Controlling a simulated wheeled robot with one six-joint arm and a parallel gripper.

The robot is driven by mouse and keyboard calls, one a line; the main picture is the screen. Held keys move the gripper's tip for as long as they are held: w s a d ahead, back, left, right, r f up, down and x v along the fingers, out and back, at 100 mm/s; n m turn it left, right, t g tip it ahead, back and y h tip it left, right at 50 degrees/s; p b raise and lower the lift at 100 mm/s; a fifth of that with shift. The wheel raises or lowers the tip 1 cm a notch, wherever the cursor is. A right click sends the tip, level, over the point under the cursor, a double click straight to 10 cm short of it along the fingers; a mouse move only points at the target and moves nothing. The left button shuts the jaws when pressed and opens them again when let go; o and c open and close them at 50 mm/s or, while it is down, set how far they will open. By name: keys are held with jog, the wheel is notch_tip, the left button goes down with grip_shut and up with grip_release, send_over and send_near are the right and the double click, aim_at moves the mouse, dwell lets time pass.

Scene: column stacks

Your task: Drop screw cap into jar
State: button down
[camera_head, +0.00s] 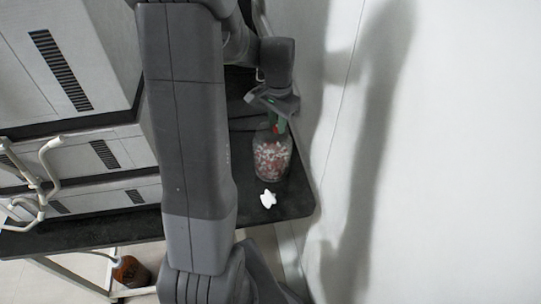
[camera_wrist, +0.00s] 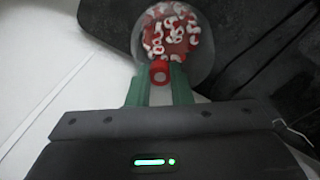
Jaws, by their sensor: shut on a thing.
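The jar (camera_head: 271,161) is clear and holds many red and white caps. It stands on the black table near its right end, and it also shows at the top of the wrist view (camera_wrist: 196,62). My gripper (camera_head: 277,126) points down just above the jar's mouth. In the wrist view its green fingers (camera_wrist: 160,84) are shut on a red screw cap (camera_wrist: 159,71), which has a paler centre. The cap overlaps the jar's near rim in that view. I cannot tell how high above the rim it is.
Grey cabinets (camera_head: 75,65) stand at the left. A white wall (camera_head: 430,150) runs close along the right. A brown bottle (camera_head: 131,271) stands below the table.

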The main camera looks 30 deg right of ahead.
jog(key=shift+f, duration=0.75)
jog(key=c, duration=1.2)
grip_release()
jog(key=shift+c, duration=0.2)
jog(key=shift+r, duration=0.1)
notch_tip(320, 180, up, 14)
jog(key=shift+b, duration=0.45)
jog(key=shift+f, duration=0.3)
